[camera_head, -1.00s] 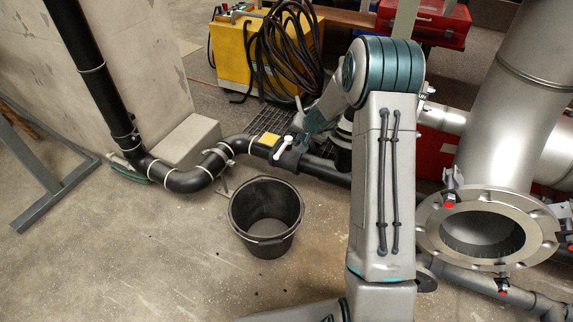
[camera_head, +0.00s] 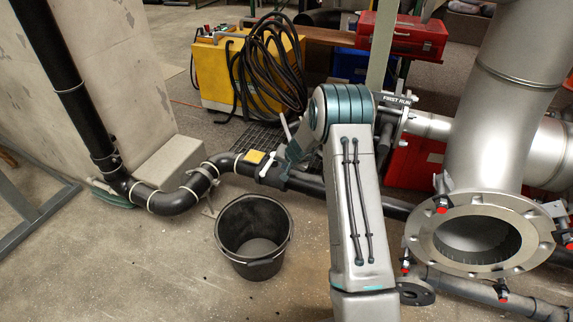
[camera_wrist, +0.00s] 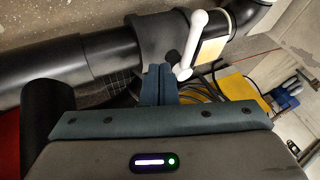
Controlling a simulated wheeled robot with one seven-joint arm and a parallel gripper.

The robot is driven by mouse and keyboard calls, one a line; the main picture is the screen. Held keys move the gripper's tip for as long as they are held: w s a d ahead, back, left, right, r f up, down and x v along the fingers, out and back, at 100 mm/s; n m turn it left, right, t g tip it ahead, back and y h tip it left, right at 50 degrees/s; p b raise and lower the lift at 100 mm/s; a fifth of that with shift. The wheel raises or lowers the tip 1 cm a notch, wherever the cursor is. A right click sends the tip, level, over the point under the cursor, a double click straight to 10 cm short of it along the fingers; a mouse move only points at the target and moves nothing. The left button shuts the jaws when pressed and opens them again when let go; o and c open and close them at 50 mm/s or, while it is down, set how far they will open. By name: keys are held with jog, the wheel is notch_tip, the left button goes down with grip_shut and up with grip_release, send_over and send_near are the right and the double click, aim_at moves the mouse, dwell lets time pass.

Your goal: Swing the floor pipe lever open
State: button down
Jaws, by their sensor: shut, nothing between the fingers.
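The white lever (camera_head: 266,167) sits on the valve of the black floor pipe (camera_head: 230,160), beside a yellow tag (camera_head: 254,156). In the wrist view the lever (camera_wrist: 192,45) stands crosswise to the pipe (camera_wrist: 60,65). My gripper (camera_wrist: 158,72) is shut and empty, its fingertips just left of the lever's near end, over the dark valve body. I cannot tell whether they touch the lever. In the head view my gripper (camera_head: 291,152) is at the pipe right of the lever, partly hidden by my arm.
A black bucket (camera_head: 253,235) stands on the floor in front of the pipe. A yellow machine with coiled hose (camera_head: 262,70) is behind. A large steel flange (camera_head: 480,235) and pipes stand at right. A red toolbox (camera_head: 403,35) is at the back. Floor at lower left is clear.

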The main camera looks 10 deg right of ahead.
aim_at(269, 165)
jog(key=w+a+f+b, duration=0.1)
jog(key=w+a+f, duration=0.2)
jog(key=w+f, duration=0.1)
jog(key=shift+w+a+f, duration=0.3)
jog(key=shift+w+a, duration=0.1)
jog(key=shift+r+p, duration=0.1)
jog(key=shift+p, duration=0.2)
